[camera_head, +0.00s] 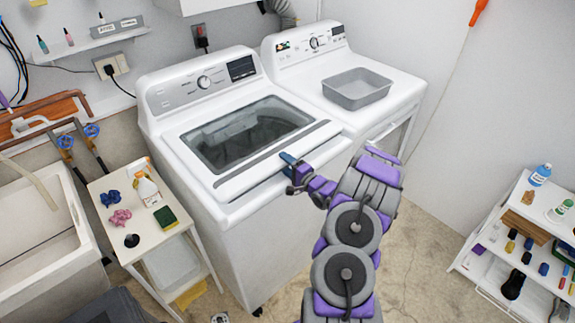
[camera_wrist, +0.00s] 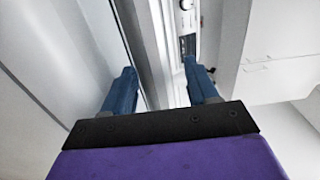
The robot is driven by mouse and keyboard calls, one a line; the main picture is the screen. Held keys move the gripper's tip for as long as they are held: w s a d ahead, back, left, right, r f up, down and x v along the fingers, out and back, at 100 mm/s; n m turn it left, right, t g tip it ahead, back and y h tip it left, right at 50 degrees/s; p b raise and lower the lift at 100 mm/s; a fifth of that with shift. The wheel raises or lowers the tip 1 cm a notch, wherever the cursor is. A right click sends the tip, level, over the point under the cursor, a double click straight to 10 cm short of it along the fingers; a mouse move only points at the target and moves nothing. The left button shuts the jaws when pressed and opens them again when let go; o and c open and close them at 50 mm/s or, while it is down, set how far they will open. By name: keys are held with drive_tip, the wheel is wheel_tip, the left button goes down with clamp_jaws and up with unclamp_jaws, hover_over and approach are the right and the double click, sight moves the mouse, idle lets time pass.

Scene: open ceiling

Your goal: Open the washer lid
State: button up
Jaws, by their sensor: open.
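The white washer (camera_head: 240,225) stands left of centre in the head view, with a control panel (camera_head: 203,83) at its back. Its lid (camera_head: 245,132), with a dark glass window, is down over the top. My gripper (camera_head: 287,163) is at the lid's front edge, near its right part. In the wrist view my gripper (camera_wrist: 162,80) has its two blue fingers apart. A pale edge of the machine (camera_wrist: 152,45) runs between the fingers. Whether either finger touches the lid I cannot tell. My arm hides part of the washer's front right.
A second white machine (camera_head: 405,98) with a grey tub (camera_head: 357,88) on top stands right of the washer. A small cart (camera_head: 138,215) with bottles and a sponge and a sink (camera_head: 35,225) are at left. A white shelf (camera_head: 515,245) is at right. Floor (camera_head: 430,225) is clear between.

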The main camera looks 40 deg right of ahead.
drive_tip(key=shift+a, duration=0.15)
drive_tip(key=shift+d+f, duration=0.3)
drive_tip(key=shift+d, duration=0.6)
drive_tip(key=shift+c, duration=0.7)
drive_tip(key=shift+d, duration=0.45)
drive_tip(key=c, duration=0.3)
drive_tip(key=shift+a, duration=0.75)
drive_tip(key=c, duration=0.5)
clamp_jaws()
